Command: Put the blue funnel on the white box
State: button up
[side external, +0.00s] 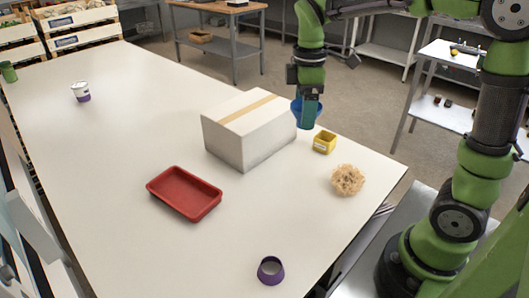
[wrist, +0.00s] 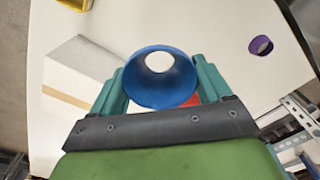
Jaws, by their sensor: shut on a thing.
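The blue funnel (wrist: 162,82) is held between the two teal fingers of my gripper (wrist: 160,85) in the wrist view, its wide mouth facing the camera. In the side view the funnel (side external: 297,110) is partly hidden behind my gripper (side external: 309,122). My gripper points down at the right end of the white box and looks close to it; I cannot tell whether they touch. The white box (side external: 232,143) has a tan tape strip along its top and stands closed on the table. In the wrist view the box (wrist: 82,65) is to the left of the funnel.
A small yellow box (side external: 324,143) and a tan shaggy ball (side external: 347,180) stand right of the white box. A red tray (side external: 170,203) lies in front, and a purple ring-shaped object (side external: 270,271) is near the front. A white-and-purple cup (side external: 81,93) stands far left. The table's left half is mostly clear.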

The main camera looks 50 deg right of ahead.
jog(key=w, duration=0.5)
jog(key=w+f, duration=0.1)
jog(key=w, duration=0.9)
jog(key=shift+w+d+f, duration=0.25)
jog(key=shift+d+f, duration=0.05)
jog(key=shift+d, duration=0.1)
jog(key=shift+w+f, duration=0.25)
jog(key=shift+f, duration=1.5)
jog(key=shift+f, duration=0.1)
jog(key=o, duration=1)
